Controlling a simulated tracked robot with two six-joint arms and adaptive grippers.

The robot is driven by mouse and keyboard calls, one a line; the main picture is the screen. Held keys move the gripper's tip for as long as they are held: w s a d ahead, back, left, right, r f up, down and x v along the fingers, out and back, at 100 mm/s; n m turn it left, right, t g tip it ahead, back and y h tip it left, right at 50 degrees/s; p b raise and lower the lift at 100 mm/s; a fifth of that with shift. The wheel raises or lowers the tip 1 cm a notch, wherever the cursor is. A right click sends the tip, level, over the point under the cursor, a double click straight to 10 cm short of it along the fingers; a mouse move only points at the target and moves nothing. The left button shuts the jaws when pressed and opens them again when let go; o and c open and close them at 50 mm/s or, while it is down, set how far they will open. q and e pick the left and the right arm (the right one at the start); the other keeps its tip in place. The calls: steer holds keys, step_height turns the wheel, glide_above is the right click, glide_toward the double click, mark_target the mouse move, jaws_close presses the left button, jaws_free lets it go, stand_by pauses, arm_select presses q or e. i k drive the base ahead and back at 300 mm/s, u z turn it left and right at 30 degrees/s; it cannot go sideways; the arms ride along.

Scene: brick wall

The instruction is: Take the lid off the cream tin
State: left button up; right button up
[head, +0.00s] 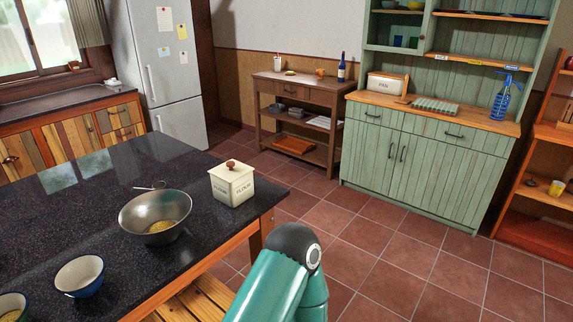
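A square cream tin (233,188) with dark lettering on its sides stands upright on the dark speckled counter, near its right corner. Its cream lid (245,170) sits on top, with a round brown wooden knob in the middle. Neither of my grippers shows in the head view. Only a green arm link of mine with a dark joint comes in at the bottom middle, in front of the counter's edge and apart from the tin.
A metal bowl (156,216) with yellowish contents and a whisk (150,186) are left of the tin. A blue-and-white bowl (80,276) is nearer. The dark counter (60,225) has free room at left. A green dresser (425,165) holds a cream bread bin (386,83).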

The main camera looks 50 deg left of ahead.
mark_target(232, 170)
steer(key=z, duration=0.3)
steer(key=i, duration=3.45)
steer(key=u, duration=2.5)
steer(key=i, duration=0.3)
steer(key=u, duration=2.25)
